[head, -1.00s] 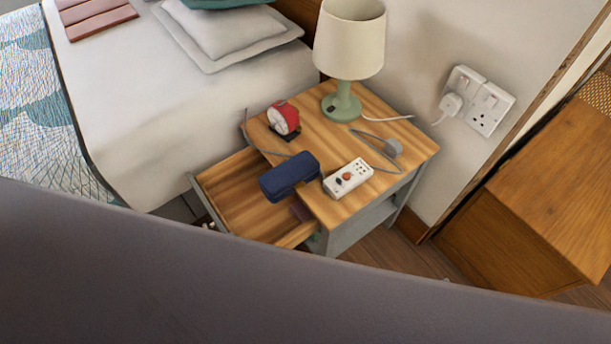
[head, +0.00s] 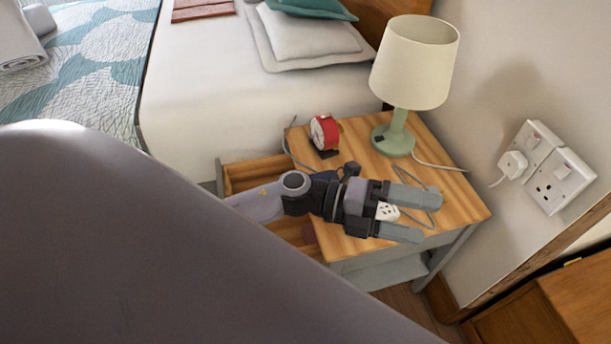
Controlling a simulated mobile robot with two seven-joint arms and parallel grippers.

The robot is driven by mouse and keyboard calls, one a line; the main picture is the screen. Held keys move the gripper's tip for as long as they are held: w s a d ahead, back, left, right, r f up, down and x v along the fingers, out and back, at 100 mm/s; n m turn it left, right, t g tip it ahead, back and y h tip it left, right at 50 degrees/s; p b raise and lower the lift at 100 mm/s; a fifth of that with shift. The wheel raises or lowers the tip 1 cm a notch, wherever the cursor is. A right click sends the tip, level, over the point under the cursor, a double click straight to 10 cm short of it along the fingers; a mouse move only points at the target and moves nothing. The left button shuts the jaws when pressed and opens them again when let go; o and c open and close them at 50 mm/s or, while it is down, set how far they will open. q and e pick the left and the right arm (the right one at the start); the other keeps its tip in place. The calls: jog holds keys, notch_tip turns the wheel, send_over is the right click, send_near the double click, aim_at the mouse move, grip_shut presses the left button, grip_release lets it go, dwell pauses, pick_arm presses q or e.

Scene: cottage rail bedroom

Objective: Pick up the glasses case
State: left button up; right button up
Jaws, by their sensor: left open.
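My left gripper (head: 428,220) reaches in from the left over the wooden nightstand (head: 456,200), with its two grey fingers spread apart and pointing right. I see nothing gripped between the fingers. My right gripper is not in view.
A white socket strip (head: 387,211) shows between the fingers. A red clock (head: 324,132) and a green-based lamp (head: 414,65) stand behind the gripper. A grey cable crosses the top. The drawer (head: 255,175) is open. The bed (head: 215,85) is at left, wall sockets (head: 553,180) at right.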

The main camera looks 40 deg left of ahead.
pick_arm(q)
jog(key=w+a+f+m+g+y+b, duration=0.3)
jog(key=a+f+m+g+y+b, duration=0.25)
jog(key=a+f+m+y, duration=0.5)
jog(key=w+a+y, duration=0.1)
jog(key=a+y, duration=0.1)
jog(key=a, duration=0.2)
jog(key=w+a+y+b, duration=0.1)
jog(key=a+y, duration=0.2)
jog(key=a, duration=0.2)
jog(key=w+a+f+y, duration=0.1)
jog(key=w+a+y, duration=0.1)
jog(key=a, duration=0.3)
jog(key=shift+a+f+m, duration=0.1)
jog(key=shift+m, duration=0.15)
jog(key=shift+w+a+f+y, duration=0.1)
jog(key=shift+a+f+y, duration=0.1)
jog(key=shift+a+y, duration=0.05)
jog(key=shift+f, duration=0.4)
jog(key=f, duration=0.2)
jog(key=f+b, duration=0.1)
jog(key=f, duration=0.2)
jog(key=shift+w+d+f, duration=0.15)
jog(key=shift+w+f, duration=0.2)
jog(key=shift+f, duration=0.05)
jog(key=shift+r, duration=0.15)
jog(key=c, duration=0.8)
